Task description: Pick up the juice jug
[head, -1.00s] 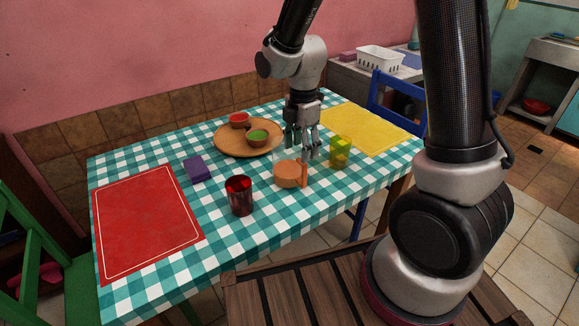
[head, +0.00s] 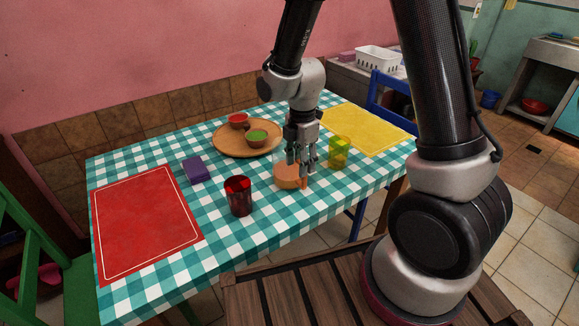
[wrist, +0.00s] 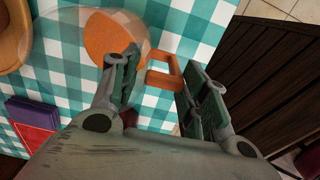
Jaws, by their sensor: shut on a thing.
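The juice jug (head: 285,180) is clear, with orange juice low inside and an orange handle. It stands upright on the checked tablecloth, near the front edge. My gripper (head: 302,165) points down at the jug's handle side and partly hides the jug. In the wrist view the juice jug (wrist: 108,38) is at the top left, and its handle reaches between the fingers of my gripper (wrist: 160,68). My gripper is shut on the handle. I see no clear gap between the jug and the cloth.
A yellow-green cup (head: 340,152) stands close right of the jug, and a dark red cup (head: 239,196) stands to its left. Behind is a round wooden tray (head: 225,143) with two small bowls. A purple block (head: 196,170) lies near the red mat (head: 145,222). A yellow mat (head: 365,130) lies at right.

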